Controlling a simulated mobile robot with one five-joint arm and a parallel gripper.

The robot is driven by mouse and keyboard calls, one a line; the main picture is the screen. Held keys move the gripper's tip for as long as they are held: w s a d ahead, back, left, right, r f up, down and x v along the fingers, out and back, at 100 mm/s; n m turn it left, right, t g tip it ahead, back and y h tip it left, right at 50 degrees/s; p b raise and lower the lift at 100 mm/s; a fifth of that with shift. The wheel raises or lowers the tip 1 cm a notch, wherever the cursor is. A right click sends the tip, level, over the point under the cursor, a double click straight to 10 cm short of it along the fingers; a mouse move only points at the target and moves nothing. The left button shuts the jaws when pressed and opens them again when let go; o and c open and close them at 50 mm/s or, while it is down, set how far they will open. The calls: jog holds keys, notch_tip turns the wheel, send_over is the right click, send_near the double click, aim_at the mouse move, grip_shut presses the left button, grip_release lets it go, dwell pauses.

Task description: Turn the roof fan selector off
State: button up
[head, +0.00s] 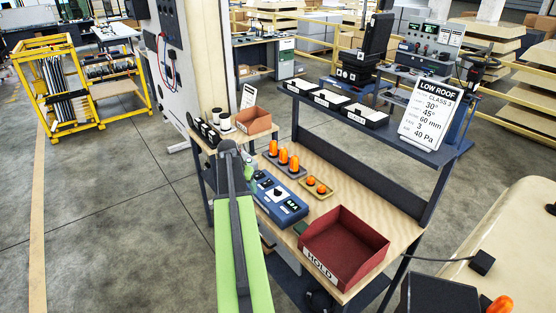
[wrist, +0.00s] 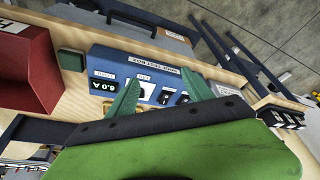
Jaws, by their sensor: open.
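A blue control box (head: 278,202) stands on the wooden bench top, with a lit green display reading about 6.0 A and dark controls on its face. In the wrist view the blue box (wrist: 112,66) appears upside down, with several small labels. A white-and-dark control (wrist: 147,90) and dark switches (wrist: 182,98) show between my fingers; the labels are too small to tell which is the roof fan selector. My gripper (wrist: 163,80) is open and empty, its two green fingers spread over the box face. Contact cannot be told.
A red HOLD bin (head: 345,245) stands beside the box, with a small green block (head: 300,228) between. Orange beacons (head: 283,158) and a yellow tray (head: 316,187) lie behind. A LOW ROOF sign (head: 430,112) stands on the upper shelf.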

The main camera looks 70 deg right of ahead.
jog(key=s+d+r+m+p, duration=0.2)
jog(key=s+d+r+p, duration=0.2)
jog(key=s+d+r, duration=0.3)
jog(key=b, duration=1.7)
send_near(278, 190)
jog(key=shift+g+h, duration=0.3)
jog(key=x, duration=0.8)
jog(key=shift+w+a+f, duration=0.1)
jog(key=shift+w+f, duration=0.1)
jog(key=shift+f, duration=0.25)
jog(key=shift+r, duration=0.1)
jog(key=shift+c, duration=0.4)
